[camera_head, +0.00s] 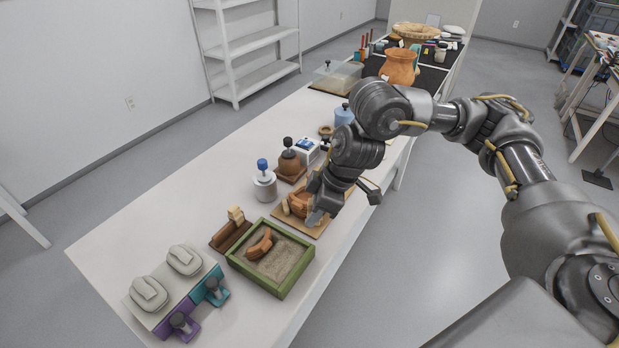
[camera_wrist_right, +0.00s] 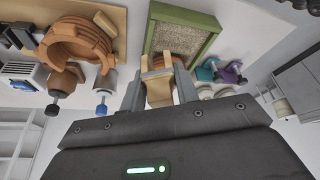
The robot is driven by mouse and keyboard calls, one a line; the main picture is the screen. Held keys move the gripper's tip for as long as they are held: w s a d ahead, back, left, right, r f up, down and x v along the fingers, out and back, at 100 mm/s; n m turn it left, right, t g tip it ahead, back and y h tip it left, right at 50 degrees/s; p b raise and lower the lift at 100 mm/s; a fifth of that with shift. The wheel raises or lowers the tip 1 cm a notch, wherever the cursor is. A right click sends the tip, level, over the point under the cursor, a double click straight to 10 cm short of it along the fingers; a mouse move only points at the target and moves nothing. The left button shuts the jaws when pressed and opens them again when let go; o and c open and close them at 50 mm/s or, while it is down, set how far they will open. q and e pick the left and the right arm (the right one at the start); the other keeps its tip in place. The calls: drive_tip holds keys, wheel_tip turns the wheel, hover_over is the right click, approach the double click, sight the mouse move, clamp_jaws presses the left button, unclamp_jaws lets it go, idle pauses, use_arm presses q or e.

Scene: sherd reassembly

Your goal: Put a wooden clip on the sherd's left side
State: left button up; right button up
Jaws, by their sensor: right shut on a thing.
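My right gripper (camera_wrist_right: 158,95) is shut on a pale wooden clip (camera_wrist_right: 158,88), which sits between its fingers in the wrist view. In the head view the right gripper (camera_head: 322,205) hangs over the near edge of a tan board (camera_head: 311,229). A round terracotta vessel (camera_head: 296,203) stands on that board, partly hidden by the gripper; it also shows in the wrist view (camera_wrist_right: 70,42), with a pale wooden piece (camera_wrist_right: 106,24) at its rim. A curved terracotta sherd (camera_head: 258,243) lies on sand in a green-framed tray (camera_head: 283,291). The held clip is hidden in the head view. My left gripper is out of view.
A wooden rack (camera_head: 230,236) with a pale block (camera_head: 236,214) stands left of the tray. A blue-topped jar (camera_head: 264,186) and a brown pot (camera_head: 290,161) stand behind the board.

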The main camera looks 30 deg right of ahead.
drive_tip(key=w+d+f+n, duration=0.1)
drive_tip(key=w+f, duration=0.1)
drive_tip(key=w, duration=0.1)
drive_tip(key=w+d+f+n+g+b, duration=0.1)
drive_tip(key=w+d+f, duration=0.1)
drive_tip(key=w, duration=0.2)
drive_tip(key=w+d+f+n, duration=0.1)
drive_tip(key=w+d+f, duration=0.1)
drive_tip(key=w, duration=0.1)
drive_tip(key=shift+w+d+f+n+y+b, duration=0.25)
drive_tip(key=shift+w+f+n+y+b, duration=0.05)
drive_tip(key=shift+n, duration=0.1)
drive_tip(key=shift+r, duration=0.1)
drive_tip(key=shift+p, duration=0.4)
drive_tip(key=shift+f, duration=0.2)
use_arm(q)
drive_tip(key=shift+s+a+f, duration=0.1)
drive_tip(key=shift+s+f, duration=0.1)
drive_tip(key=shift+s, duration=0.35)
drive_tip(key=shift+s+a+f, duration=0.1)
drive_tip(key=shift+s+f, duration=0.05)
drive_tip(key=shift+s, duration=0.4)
